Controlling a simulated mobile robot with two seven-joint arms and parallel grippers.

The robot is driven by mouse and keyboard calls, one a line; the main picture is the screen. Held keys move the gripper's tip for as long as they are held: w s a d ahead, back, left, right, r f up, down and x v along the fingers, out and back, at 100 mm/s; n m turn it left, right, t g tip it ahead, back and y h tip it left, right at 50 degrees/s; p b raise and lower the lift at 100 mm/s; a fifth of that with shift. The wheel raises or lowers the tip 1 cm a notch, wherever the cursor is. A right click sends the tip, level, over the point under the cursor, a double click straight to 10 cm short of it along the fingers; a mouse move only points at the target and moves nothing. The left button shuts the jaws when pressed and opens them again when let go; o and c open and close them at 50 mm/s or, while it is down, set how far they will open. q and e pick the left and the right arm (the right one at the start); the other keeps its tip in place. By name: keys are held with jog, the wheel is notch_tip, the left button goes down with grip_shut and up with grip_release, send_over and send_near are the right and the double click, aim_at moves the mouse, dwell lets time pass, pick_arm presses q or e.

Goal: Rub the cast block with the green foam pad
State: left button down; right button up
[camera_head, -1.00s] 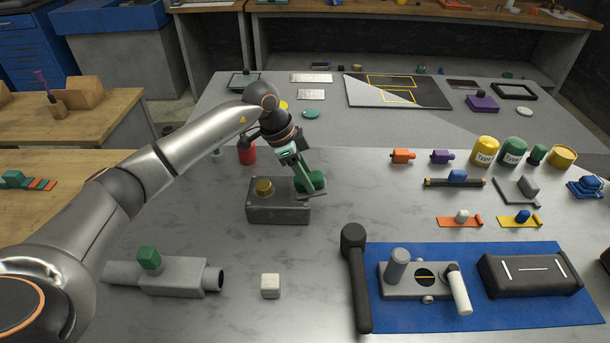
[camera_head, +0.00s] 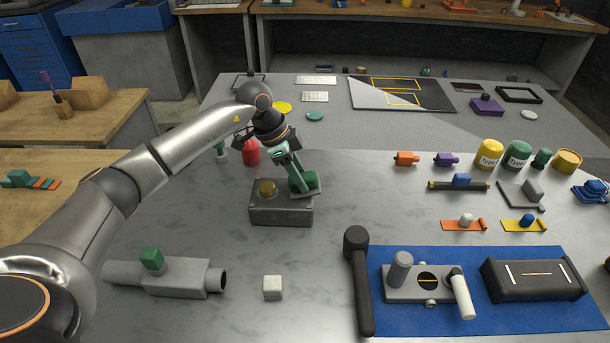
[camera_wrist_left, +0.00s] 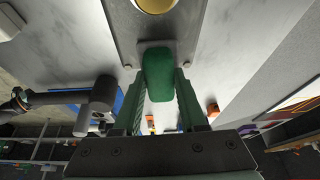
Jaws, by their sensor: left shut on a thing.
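The cast block (camera_head: 281,215) is a grey box with a brass round cap (camera_head: 267,188) on top. It stands on the grey table left of centre, and its end shows at the top of the left wrist view (camera_wrist_left: 123,22). My left gripper (camera_head: 300,172) is shut on the green foam pad (camera_head: 308,180) at the block's right end. In the left wrist view the pad (camera_wrist_left: 158,74) sits between the two green fingers and overlaps the block's edge. I cannot tell whether it presses on the surface. My right gripper is not in view.
A red bottle (camera_head: 250,152) stands behind the block. A grey fitting with a green knob (camera_head: 170,275) and a white cube (camera_head: 272,288) lie in front.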

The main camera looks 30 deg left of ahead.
pick_arm(q)
jog(key=shift+s+a, duration=0.35)
jog(key=shift+a, duration=0.4)
jog(key=shift+s+a, duration=0.35)
jog(key=shift+a, duration=0.4)
jog(key=shift+d, duration=0.2)
jog(key=shift+w+d, duration=0.4)
jog(key=shift+d, duration=0.35)
jog(key=shift+w+d, duration=0.35)
jog(key=shift+d, duration=0.45)
jog(key=shift+w+d, duration=0.4)
jog(key=shift+d, duration=0.35)
jog(key=shift+a, duration=0.1)
jog(key=shift+s+a, duration=0.4)
jog(key=shift+a, duration=0.4)
jog(key=shift+s+a, duration=0.35)
jog(key=shift+a, duration=0.45)
jog(key=shift+s+a, duration=0.4)
jog(key=shift+a, duration=0.4)
jog(key=shift+d, duration=0.15)
